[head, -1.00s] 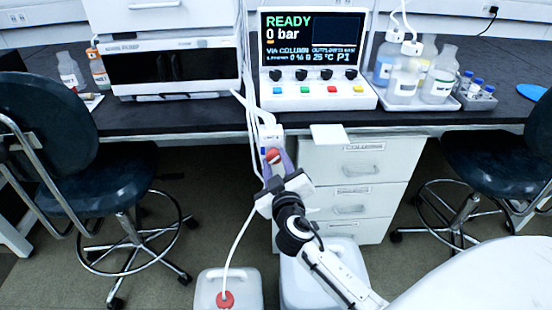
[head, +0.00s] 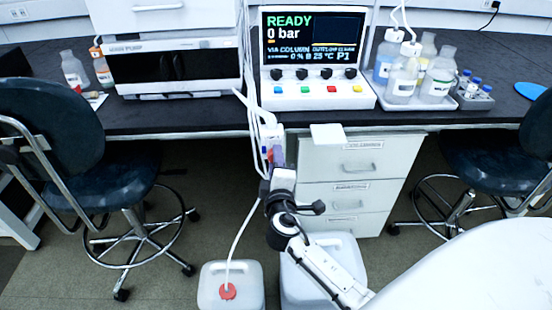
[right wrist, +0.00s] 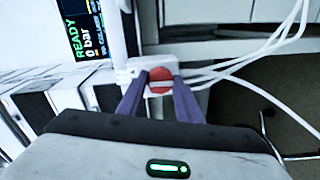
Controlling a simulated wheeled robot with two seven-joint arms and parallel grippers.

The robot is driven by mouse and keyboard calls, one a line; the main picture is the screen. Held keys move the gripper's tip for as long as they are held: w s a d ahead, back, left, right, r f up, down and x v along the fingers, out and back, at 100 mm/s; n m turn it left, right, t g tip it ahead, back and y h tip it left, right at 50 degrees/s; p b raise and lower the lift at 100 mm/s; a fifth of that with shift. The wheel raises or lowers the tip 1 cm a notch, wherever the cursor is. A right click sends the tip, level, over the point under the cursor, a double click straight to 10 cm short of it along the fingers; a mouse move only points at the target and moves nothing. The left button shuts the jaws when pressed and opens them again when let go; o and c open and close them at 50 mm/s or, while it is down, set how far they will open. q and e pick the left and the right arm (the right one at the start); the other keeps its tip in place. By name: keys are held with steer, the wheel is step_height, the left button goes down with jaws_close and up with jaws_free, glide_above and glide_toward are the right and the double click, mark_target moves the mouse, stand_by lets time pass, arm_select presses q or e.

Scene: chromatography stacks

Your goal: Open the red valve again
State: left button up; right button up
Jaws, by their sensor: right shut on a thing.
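The red valve (right wrist: 160,81) is a round red knob with a pale bar across its face, on a white body. In the right wrist view it sits between the two purple fingers of my right gripper (right wrist: 161,84), which is shut on it. The pale bar lies nearly level in that view. In the head view my right gripper (head: 274,156) reaches up to the white valve unit (head: 269,132) at the bench's front edge, and the gripper mostly hides the knob. My left gripper is not in view.
White tubes run beside the valve. The control unit's screen (head: 313,38) reads READY, 0 bar. A tray (head: 440,104) of bottles stands right of it. A white canister (head: 229,268) with a red cap stands below. Chairs flank the drawers (head: 352,185).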

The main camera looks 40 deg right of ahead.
steer(key=shift+f+n, duration=0.1)
steer(key=shift+n, duration=0.2)
stand_by(0.4)
steer(key=o, duration=1)
steer(key=shift+o, duration=0.2)
steer(key=v, duration=1)
steer(key=shift+s+a, duration=0.15)
steer(key=shift+a, duration=0.05)
steer(key=s+a+f+m+g+y+p, duration=0.2)
steer(key=s+a+f+m+y+p, duration=0.2)
steer(key=s+a, duration=0.3)
steer(key=s+a+f+m+g+y+p, duration=0.3)
steer(key=s+a+f+y, duration=0.3)
steer(key=s, duration=0.5)
steer(key=shift+s+a+f+m+g+y+p, duration=0.15)
steer(key=shift+a+f+m+g+y+p, duration=0.2)
steer(key=shift+y+p, duration=0.35)
